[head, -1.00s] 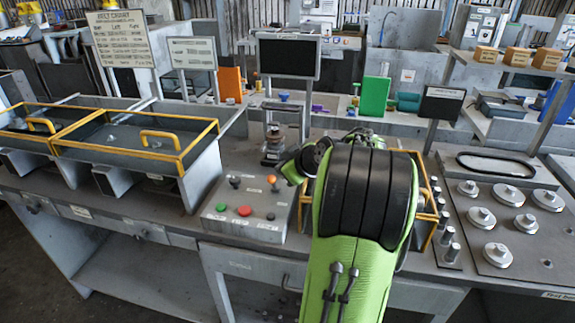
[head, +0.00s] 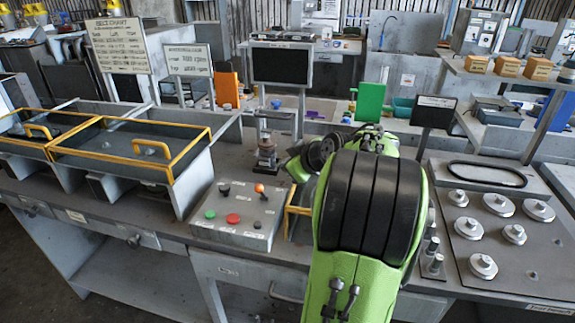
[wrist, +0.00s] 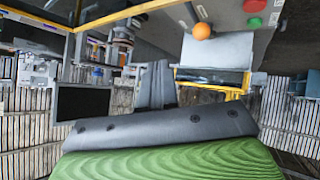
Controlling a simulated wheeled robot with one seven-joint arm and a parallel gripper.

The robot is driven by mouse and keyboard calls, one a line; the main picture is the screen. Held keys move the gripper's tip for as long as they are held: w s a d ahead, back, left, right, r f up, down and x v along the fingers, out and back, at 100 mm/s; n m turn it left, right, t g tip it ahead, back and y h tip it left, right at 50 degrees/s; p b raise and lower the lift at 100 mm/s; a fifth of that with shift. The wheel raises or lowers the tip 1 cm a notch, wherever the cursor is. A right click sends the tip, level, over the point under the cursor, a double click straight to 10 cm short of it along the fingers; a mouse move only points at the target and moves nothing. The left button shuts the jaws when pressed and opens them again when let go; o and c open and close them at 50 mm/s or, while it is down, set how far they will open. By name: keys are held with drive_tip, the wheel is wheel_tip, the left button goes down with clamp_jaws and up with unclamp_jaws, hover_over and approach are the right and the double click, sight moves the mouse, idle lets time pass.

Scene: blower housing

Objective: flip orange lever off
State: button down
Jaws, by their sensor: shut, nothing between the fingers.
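The orange lever (head: 259,188) stands on a grey control box (head: 205,234) at the centre of the bench in the head view. Its ball knob (wrist: 202,31) shows near the top of the wrist view, close to a red button and a green button. My gripper (wrist: 158,66) shows as dark grey fingers in the wrist view, shut and empty. It is apart from the orange knob in that picture. In the head view my green and black arm reaches to the right of the box, and the fingertips are hard to make out.
A black lever (head: 224,189), red button (head: 232,219) and green button (head: 210,214) share the box. A yellow-edged tray (head: 172,176) is at left. A small metal device (head: 266,152) stands behind the box. A plate with several metal discs (head: 469,228) is at right.

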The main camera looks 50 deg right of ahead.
drive_tip(key=f+v, duration=0.1)
drive_tip(key=v, duration=0.5)
drive_tip(key=shift+s+a+r+p, duration=0.3)
drive_tip(key=shift+s+a+p, duration=0.1)
drive_tip(key=shift+s, duration=0.2)
drive_tip(key=w+a+r+g+y+p, duration=0.15)
drive_tip(key=a+p, duration=0.25)
drive_tip(key=a, duration=1.7)
drive_tip(key=s+a+m+g+y+p, duration=0.1)
drive_tip(key=s+a+g+p, duration=0.1)
drive_tip(key=s+a, duration=0.7)
drive_tip(key=s+g, duration=0.1)
drive_tip(key=s, duration=0.2)
drive_tip(key=shift+s+f, duration=0.3)
drive_tip(key=shift+s, duration=0.05)
